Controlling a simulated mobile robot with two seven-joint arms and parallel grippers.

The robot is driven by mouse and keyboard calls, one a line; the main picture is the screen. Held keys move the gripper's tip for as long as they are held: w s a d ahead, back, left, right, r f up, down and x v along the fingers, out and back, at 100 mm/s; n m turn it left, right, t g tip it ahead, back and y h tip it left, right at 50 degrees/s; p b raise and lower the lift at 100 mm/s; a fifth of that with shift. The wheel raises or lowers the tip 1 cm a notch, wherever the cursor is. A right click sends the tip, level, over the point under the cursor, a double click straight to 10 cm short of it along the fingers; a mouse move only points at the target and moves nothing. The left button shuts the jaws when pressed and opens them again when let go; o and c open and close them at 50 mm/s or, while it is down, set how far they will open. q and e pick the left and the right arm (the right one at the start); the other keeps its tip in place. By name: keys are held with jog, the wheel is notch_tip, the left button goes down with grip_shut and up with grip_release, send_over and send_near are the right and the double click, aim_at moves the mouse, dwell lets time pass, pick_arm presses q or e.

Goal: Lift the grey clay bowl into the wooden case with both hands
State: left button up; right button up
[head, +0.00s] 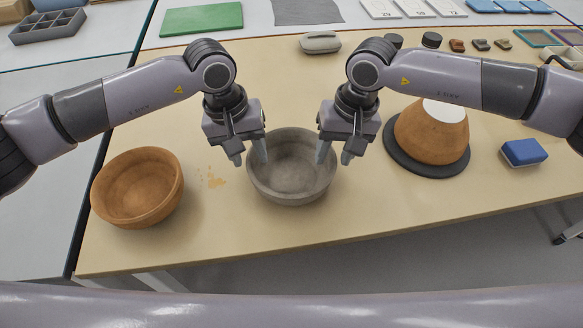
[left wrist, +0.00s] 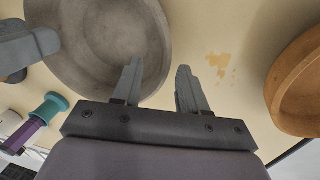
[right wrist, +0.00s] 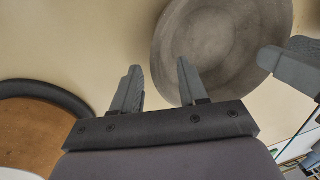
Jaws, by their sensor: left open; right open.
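The grey clay bowl (head: 292,178) stands upright and empty near the front middle of the table. My left gripper (head: 250,157) is open at the bowl's left rim, one finger over the inside and one outside; the left wrist view shows the bowl (left wrist: 95,45) with its rim between the fingers. My right gripper (head: 335,156) is open at the right rim in the same way; the right wrist view shows the bowl (right wrist: 225,45) between and beyond the fingers. Neither gripper is visibly closed on the rim. I see no wooden case in these views.
An orange bowl (head: 138,187) stands left, beside small tan crumbs (head: 215,180). Small items line the back. The table's front edge is close to the grey bowl.

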aim_at(251, 159)
pick_arm(q)
jog(key=shift+d+f, duration=0.15)
jog(key=shift+f, duration=0.6)
jog(key=shift+d+f, duration=0.1)
jog(key=shift+f, duration=0.65)
pick_arm(e)
jog(key=shift+a+f, duration=0.15)
jog(key=shift+f, duration=0.65)
jog(key=shift+a+f, duration=0.1)
jog(key=shift+f, duration=0.65)
pick_arm(q)
grip_shut()
pick_arm(e)
grip_shut()
pick_arm(q)
jog(key=shift+w+r, duration=0.1)
pick_arm(e)
jog(key=shift+r, duration=0.1)
